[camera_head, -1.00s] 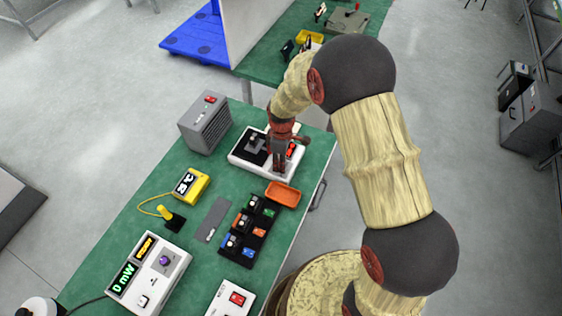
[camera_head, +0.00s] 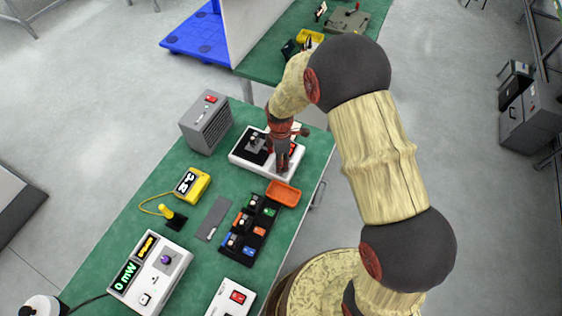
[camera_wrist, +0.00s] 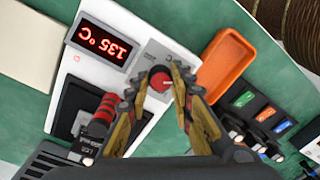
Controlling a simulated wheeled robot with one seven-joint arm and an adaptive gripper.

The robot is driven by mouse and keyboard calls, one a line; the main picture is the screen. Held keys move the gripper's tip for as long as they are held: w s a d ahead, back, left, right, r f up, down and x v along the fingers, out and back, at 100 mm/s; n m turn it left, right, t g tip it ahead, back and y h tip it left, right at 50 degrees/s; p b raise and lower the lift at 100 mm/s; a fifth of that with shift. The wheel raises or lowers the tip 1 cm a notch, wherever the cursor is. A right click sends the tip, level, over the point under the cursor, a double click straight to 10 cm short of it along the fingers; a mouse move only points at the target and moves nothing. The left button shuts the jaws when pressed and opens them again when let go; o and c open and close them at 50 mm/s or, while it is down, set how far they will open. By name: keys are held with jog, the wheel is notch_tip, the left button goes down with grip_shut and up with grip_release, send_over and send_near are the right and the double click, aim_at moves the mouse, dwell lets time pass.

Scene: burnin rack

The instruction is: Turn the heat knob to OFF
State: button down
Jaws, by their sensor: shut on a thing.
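The heat knob (camera_wrist: 161,82) is red and round, on a grey dial plate (camera_wrist: 155,60) of the white heater unit (camera_wrist: 63,92). Its display (camera_wrist: 103,42) reads 135 °C, upside down in the wrist view. My gripper (camera_wrist: 158,88) has its fingertips on either side of the knob, shut on it. In the head view my gripper (camera_head: 284,168) points down over the right part of the heater unit (camera_head: 240,161) and hides the knob. I cannot read the dial marks or where the knob points.
An orange tray (camera_head: 283,194) sits close beside the unit, with a black rack (camera_head: 256,225) of small coloured modules nearer. A grey box with a red switch (camera_head: 207,125) stands behind left. A yellow meter (camera_head: 192,184) and a power meter (camera_head: 150,270) occupy the green bench.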

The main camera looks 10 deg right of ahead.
jog(key=c, duration=1.5)
grip_release()
jog(key=shift+c, duration=0.2)
notch_tip(320, 180, up, 12)
jog(key=shift+w, duration=0.3)
